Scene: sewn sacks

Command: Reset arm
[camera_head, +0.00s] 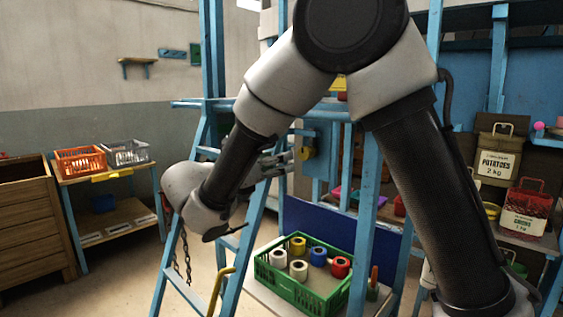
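My arm fills the middle of the head view, with its elbow at the top and its forearm reaching down to the left. My gripper (284,160) is at the end of the wrist, pointing right, in front of the blue frame. It is small and dark, and partly hidden by the blue posts. I cannot tell whether its fingers are apart or together. Nothing is clearly seen held in it.
A green crate (312,300) with several thread spools stands low in the middle. A blue ladder frame (190,210) is close to my forearm. Orange (80,160) and grey (126,152) baskets sit on a left table. Labelled sacks (497,165) stand on right shelves.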

